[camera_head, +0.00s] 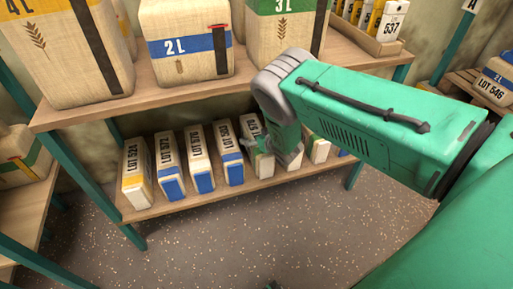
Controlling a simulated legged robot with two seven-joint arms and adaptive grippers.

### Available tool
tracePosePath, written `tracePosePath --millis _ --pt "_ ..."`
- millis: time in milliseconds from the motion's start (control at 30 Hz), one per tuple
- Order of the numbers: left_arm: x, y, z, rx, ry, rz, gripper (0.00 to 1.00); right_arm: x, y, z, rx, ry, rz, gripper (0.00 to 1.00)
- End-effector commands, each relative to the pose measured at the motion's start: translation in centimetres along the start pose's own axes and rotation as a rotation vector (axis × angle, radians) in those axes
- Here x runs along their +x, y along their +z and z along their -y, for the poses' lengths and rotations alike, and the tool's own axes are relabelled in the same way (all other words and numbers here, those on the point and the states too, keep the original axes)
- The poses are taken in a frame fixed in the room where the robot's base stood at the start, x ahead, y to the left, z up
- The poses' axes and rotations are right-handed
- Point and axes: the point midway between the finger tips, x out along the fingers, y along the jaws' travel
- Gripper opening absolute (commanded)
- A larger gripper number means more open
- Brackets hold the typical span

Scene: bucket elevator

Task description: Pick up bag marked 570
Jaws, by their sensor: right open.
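A row of slim upright cream bags with LOT labels stands on the lower shelf (212,198). The leftmost, with a yellow band, reads LOT 524 (134,175). Several blue-based bags (200,160) stand to its right with small labels that are hard to read. My right gripper (277,161) is open and reaches down in front of the row, close to a cream bag (258,160) whose label is partly hidden and seems to end in 70. I cannot tell whether they touch. My right forearm hides part of the row. My left gripper is not in view.
The upper shelf board (140,103) overhangs the row and carries large sacks, including a blue-banded 2L sack (186,65). A wooden tray (365,38) of bags sits at its right. A green post (88,170) stands at the left. The speckled floor in front is clear.

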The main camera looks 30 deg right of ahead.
Motion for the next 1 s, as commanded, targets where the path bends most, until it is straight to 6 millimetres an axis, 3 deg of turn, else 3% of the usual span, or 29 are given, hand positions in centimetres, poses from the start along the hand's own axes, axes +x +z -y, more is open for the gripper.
tracePosePath --millis 100,300,333,667,1000 --pt "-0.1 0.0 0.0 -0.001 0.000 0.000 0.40 0.0 -0.1 -0.1 0.001 -0.001 0.000 0.93" --pt "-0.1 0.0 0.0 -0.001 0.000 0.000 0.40 0.0 0.1 -0.2 0.003 -0.002 0.000 0.22" --pt "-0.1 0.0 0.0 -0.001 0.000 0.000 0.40 0.0 0.1 -0.2 0.003 -0.002 0.001 0.16" --pt "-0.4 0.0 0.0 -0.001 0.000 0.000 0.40 -0.2 -0.6 -0.2 0.001 -0.001 -0.004 0.16" --pt "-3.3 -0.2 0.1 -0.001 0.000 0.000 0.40 -2.8 -5.7 -0.2 0.004 0.000 -0.011 0.12"
